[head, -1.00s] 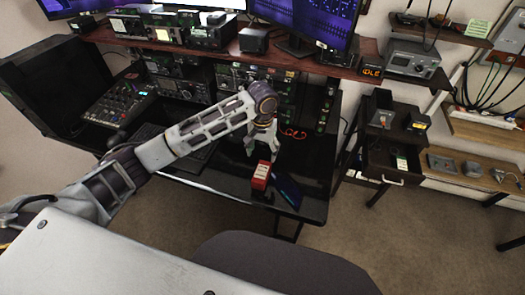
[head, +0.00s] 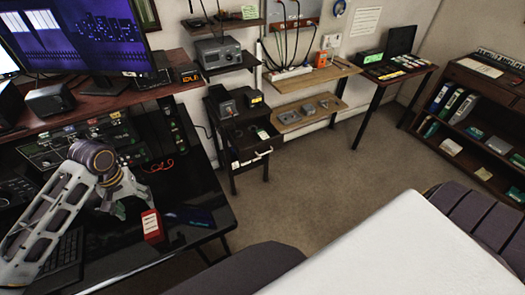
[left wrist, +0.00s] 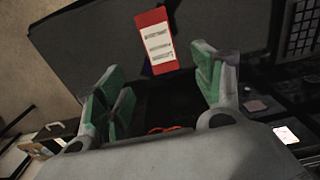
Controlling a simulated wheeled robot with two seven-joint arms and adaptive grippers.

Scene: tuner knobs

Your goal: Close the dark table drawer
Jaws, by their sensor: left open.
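The dark table (head: 232,118) stands against the wall beyond the desk, right of it in the head view. Its drawer (head: 258,154) is pulled out, with a pale handle on its front and small items visible inside. My left gripper (head: 120,208) hangs over the black desk, to the left of the drawer and well apart from it. In the left wrist view the left gripper (left wrist: 158,68) has its green-padded fingers spread with nothing between them. My right gripper is in neither view.
A red box (head: 152,227) stands on the black desk (head: 195,185) beside my left gripper. Wooden shelves (head: 310,112) hang right of the dark table. A dark chair back (head: 245,272) is in front. Carpet (head: 330,172) is clear before the drawer.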

